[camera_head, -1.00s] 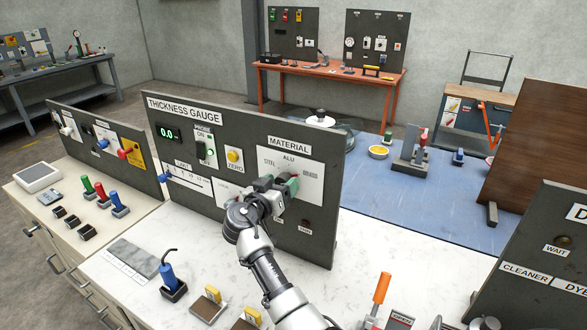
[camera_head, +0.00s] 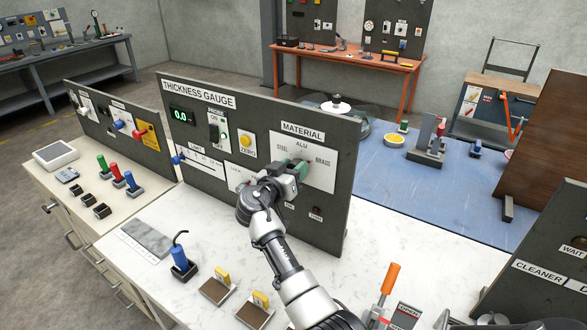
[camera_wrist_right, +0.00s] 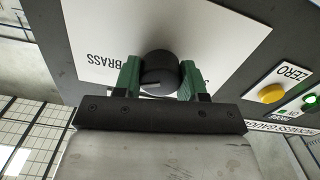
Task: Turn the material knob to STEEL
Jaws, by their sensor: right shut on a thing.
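The material knob (camera_wrist_right: 160,70) is a dark round knob on a white plate (camera_head: 318,178) under the MATERIAL label (camera_head: 302,131). STEEL is printed at the plate's upper left, ALU at the top and BRASS at the right. My right gripper (camera_head: 296,169) is at the plate and hides the knob in the head view. In the right wrist view its green fingers (camera_wrist_right: 160,80) are shut on the knob, one on each side. A thin line shows on the knob's face, but I cannot tell which label it points to. My left gripper is not in view.
A blue-handled tool (camera_head: 181,255) and yellow-tagged blocks stand on the white bench (camera_head: 150,220) in front.

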